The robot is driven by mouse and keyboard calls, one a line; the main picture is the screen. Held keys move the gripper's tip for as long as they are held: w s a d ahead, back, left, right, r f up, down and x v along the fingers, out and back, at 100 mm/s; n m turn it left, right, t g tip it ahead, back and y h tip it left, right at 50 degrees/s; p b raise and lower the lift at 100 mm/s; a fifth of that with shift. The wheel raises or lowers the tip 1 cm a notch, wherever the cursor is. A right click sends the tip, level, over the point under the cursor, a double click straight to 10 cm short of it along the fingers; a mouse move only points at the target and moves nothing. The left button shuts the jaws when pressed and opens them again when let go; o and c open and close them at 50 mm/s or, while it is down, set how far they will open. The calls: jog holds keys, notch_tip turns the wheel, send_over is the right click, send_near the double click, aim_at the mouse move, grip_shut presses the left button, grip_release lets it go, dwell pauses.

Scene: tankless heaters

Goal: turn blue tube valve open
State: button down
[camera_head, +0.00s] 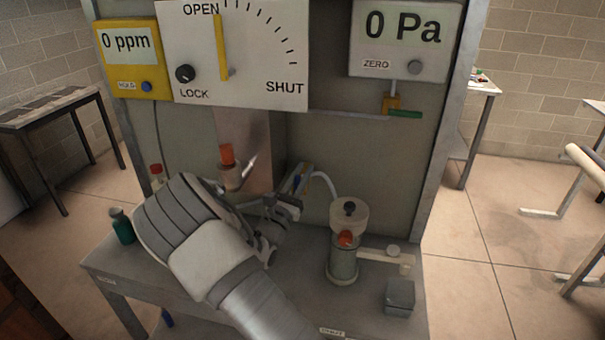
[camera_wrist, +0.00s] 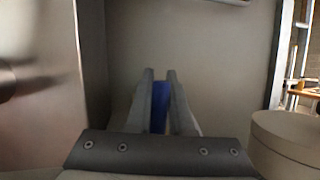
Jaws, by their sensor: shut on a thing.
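The blue valve handle (camera_head: 303,180) shows in the head view in front of the cabinet panel, beside a pale curved tube (camera_head: 325,181). A small yellow part sits by it. My gripper (camera_head: 290,203) reaches it from the left front and partly covers it. In the wrist view my gripper (camera_wrist: 160,76) has its two fingers close together, with the blue handle (camera_wrist: 160,108) between them. The gripper is shut on this handle. The valve's body and exact turn angle are hidden. A large dial (camera_head: 235,50) has its yellow pointer upright near OPEN.
A grinder-like device (camera_head: 345,258) with a pale round top stands right of my gripper on the grey bench (camera_head: 205,320). An orange-capped part (camera_head: 228,158) and a metal column (camera_head: 252,145) are at left. A green-handled valve (camera_head: 405,114) is at upper right.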

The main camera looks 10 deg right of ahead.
jog(key=c, duration=0.8)
grip_release()
jog(key=b+v, duration=0.1)
jog(key=v, duration=1.6)
jog(key=shift+s, duration=0.2)
jog(key=shift+a, duration=0.1)
jog(key=s+d+r+m+g+h, duration=0.1)
jog(key=s+d+r+m+g, duration=0.25)
jog(key=d+m+g, duration=0.4)
jog(key=s+d+r+m+g+h, duration=0.1)
jog(key=s+d+r+m+g, duration=0.1)
jog(key=s+d+m+g, duration=0.5)
jog(key=s+d+r+m+g+y, duration=0.2)
jog(key=s+d+m+g+y, duration=0.2)
jog(key=s+m+y, duration=0.25)
jog(key=s+a+r+m+t+y, duration=0.6)
jog(key=s+r+y, duration=0.1)
jog(key=r+y, duration=0.1)
jog(key=shift+s+a+m, duration=0.3)
jog(key=shift+m, duration=0.1)
